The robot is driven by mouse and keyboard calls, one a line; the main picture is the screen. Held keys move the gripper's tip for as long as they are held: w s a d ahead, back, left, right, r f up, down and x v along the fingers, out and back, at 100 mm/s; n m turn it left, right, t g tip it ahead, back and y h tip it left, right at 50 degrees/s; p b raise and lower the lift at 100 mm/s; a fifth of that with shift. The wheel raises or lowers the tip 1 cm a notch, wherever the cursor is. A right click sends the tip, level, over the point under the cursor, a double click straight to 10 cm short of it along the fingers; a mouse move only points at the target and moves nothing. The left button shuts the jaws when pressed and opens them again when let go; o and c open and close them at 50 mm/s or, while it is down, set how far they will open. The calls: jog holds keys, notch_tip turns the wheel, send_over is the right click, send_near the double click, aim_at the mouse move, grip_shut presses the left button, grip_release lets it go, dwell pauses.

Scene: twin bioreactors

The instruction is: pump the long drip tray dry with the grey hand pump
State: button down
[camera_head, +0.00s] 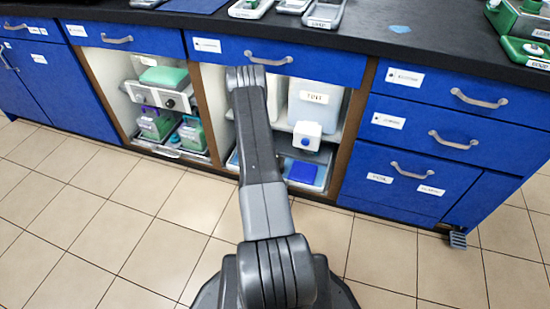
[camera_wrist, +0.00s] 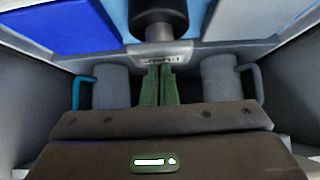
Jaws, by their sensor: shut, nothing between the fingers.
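In the wrist view, my gripper (camera_wrist: 159,68) is shut and empty, its green fingers pointing at the labelled front rim of a tray (camera_wrist: 205,56). A black cylinder on a short grey stem (camera_wrist: 160,18) stands just beyond the fingertips. It may be part of the hand pump, but I cannot tell. In the head view, the light blue tray (camera_head: 322,179) lies at the bottom of the right open bay, with a dark round thing (camera_head: 303,172) in it. My arm hides the gripper there. I cannot tell whether liquid is in the tray.
A blue block (camera_head: 299,187) lies in the tray; it also shows in the wrist view (camera_wrist: 60,25). A white box with a blue dot (camera_head: 307,136) stands above. Two grey cylinders (camera_wrist: 110,86) flank my fingers. The left bay holds green jugs (camera_head: 156,122). The floor in front is clear.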

dwell(0.3)
notch_tip(320, 180, down, 3)
jog(key=shift+r+b, duration=0.15)
jog(key=shift+b, duration=0.85)
jog(key=shift+r, duration=0.1)
